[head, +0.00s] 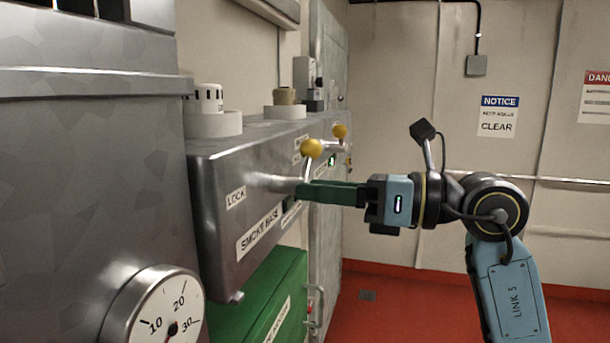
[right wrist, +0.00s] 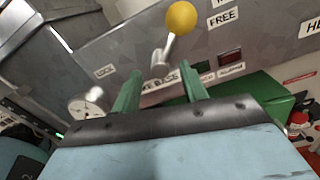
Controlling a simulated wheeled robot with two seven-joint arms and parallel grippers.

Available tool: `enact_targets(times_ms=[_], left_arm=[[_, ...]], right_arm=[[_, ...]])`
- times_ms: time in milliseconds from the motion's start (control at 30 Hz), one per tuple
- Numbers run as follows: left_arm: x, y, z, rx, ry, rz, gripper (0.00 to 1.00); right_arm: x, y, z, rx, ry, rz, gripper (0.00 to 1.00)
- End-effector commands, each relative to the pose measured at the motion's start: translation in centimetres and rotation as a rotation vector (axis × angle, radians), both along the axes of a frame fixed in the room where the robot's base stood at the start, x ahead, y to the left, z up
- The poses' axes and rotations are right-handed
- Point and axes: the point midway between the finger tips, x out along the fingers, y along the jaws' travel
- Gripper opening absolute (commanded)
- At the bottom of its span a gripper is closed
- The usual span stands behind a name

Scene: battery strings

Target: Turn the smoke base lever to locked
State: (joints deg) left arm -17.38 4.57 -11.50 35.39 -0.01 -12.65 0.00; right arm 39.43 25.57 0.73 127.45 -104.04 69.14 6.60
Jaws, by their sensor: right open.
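The smoke base (head: 232,168) is a grey metal box on the wall at the left. It carries a LOCK label (head: 236,197); a FREE label (right wrist: 223,17) shows in the right wrist view. Its lever has a yellow knob (head: 311,148) and a short metal stem (right wrist: 168,46). The lever points up, leaning toward FREE in the right wrist view. My right gripper (head: 301,191) has green fingers, open and empty, at the lever's lower end and below the knob. In the right wrist view the stem appears just past the gap between the fingertips (right wrist: 161,72). Contact cannot be told. My left gripper is out of view.
A second yellow-knobbed lever (head: 340,131) stands farther along the wall. A green box (head: 262,295) hangs below the smoke base, and a round dial gauge (head: 165,318) is at the lower left. The red floor (head: 400,300) at the right is clear.

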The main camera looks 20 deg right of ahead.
Motion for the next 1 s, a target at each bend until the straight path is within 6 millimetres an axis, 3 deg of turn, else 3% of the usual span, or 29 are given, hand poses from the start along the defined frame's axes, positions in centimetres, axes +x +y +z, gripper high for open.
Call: enact_targets(times_ms=[200,567,867,1000], left_arm=[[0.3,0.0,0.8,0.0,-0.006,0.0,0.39],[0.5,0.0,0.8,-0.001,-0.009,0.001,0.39],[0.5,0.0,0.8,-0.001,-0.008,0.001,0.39],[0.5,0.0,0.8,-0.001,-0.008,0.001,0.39]], right_arm=[[1.3,1.9,0.1,0.003,0.0,0.001,0.43],[1.6,2.3,0.0,0.001,-0.001,0.0,0.42],[1.5,2.2,0.0,0.001,0.001,0.0,0.03],[1.6,2.2,0.0,0.0,0.0,0.0,0.0]])
